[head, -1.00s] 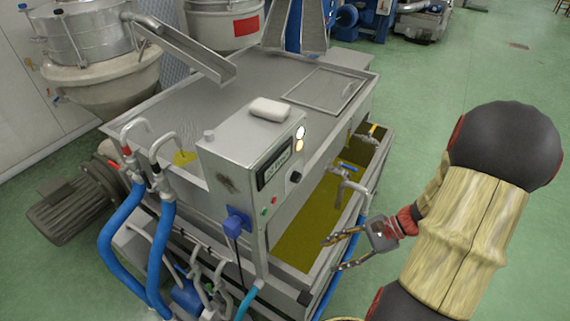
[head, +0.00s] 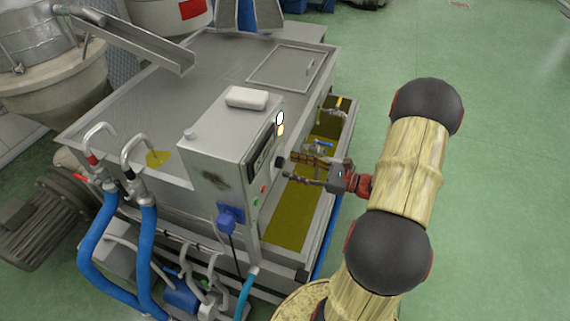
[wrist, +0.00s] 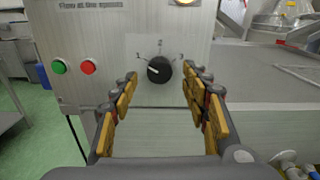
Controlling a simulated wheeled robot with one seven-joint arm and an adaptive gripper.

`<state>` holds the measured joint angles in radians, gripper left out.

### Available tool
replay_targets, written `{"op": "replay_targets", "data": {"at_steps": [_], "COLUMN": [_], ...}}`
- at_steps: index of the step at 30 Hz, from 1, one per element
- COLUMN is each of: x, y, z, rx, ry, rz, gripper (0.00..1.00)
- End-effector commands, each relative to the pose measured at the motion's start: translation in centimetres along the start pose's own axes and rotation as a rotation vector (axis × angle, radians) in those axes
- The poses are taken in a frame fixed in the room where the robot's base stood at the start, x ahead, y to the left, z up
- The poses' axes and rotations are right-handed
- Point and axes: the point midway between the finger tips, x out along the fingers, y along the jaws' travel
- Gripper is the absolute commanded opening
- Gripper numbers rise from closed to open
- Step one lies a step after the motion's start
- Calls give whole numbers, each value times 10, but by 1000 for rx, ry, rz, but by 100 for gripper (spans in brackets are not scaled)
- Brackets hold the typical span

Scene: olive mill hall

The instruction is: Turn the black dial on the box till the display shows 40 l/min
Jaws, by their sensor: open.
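The black dial (wrist: 160,69) is on the front of the grey metal box (wrist: 118,40) in the wrist view, with a white pointer mark aimed left and slightly up. It also shows in the head view (head: 280,162). My gripper (wrist: 163,88) is open, its fingers to the left and right of the dial in the picture, and holds nothing. In the head view my gripper (head: 287,170) reaches from the right to the box's panel. The display (head: 262,157) is seen at a steep angle and its reading is not legible. Whether the fingers touch the dial cannot be told.
A green button (wrist: 59,67) and a red button (wrist: 88,67) sit left of the dial. A lit lamp (head: 280,130) is above it. Open floor lies right.

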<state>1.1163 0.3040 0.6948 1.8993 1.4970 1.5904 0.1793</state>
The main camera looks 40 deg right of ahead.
Motion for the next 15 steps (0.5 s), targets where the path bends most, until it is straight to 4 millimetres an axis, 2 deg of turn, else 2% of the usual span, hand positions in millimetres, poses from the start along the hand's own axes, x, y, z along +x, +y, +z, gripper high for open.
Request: {"op": "replay_targets", "data": {"at_steps": [3, 6, 15], "x": [17, 26, 32], "y": [1, 1, 0], "z": [0, 0, 0], "rx": [0, 0, 0], "ry": [0, 0, 1], "rz": [4, 3, 1], "gripper": [46, 46, 46]}}
